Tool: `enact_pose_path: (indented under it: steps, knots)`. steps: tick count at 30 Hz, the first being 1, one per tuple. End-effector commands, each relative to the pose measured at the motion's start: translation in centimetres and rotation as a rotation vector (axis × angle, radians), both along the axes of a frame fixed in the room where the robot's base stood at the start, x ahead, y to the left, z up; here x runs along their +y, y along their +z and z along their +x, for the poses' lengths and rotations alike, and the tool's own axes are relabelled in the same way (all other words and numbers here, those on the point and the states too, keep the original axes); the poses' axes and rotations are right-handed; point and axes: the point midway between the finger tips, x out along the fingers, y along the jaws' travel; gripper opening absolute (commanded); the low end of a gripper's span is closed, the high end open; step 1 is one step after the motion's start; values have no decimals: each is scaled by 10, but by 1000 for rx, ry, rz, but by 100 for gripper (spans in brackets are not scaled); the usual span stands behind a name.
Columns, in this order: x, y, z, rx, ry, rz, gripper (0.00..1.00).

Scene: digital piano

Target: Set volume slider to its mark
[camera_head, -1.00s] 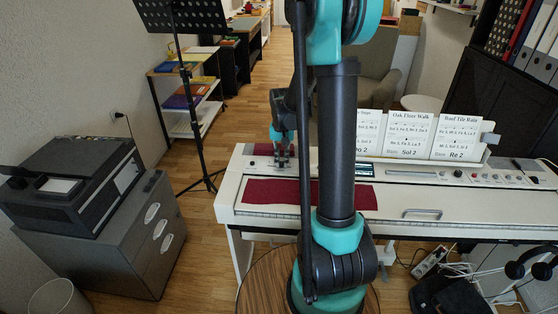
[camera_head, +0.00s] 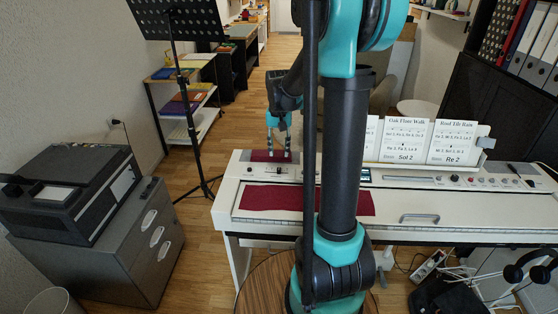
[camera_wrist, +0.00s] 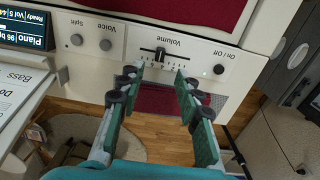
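The digital piano (camera_head: 420,205) is a long white instrument. Its volume slider (camera_wrist: 160,54) shows in the wrist view as a small dark knob near the middle of a short horizontal slot, under the printed word Volume. The target mark is too small to tell from the scale. My gripper (camera_wrist: 160,76) is open and empty, with its fingertips at the panel edge of the slider, one to each side and apart from the knob. In the head view my gripper (camera_head: 279,151) hangs over the piano's left end.
An On/Off knob (camera_wrist: 219,69) sits beside the slider, with Voice (camera_wrist: 107,46) and Split (camera_wrist: 77,40) knobs on the other side. A lit display (camera_wrist: 22,30) and song sheets (camera_head: 405,140) stand nearby. A red cloth (camera_head: 265,197) lies on the piano.

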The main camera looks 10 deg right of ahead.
Motion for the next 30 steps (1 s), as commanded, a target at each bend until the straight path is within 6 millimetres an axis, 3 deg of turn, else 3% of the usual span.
enact_pose_path:
  steps: [3,9,22,26,30]
  knots:
    - [0,20,0,0,0,0,34]
    - [0,38,0,0,0,0,34]
    - [0,41,-2,-3,2,0,34]
    - [1,35,-20,-30,26,0,34]
    - [3,19,-63,-104,86,-4,34]
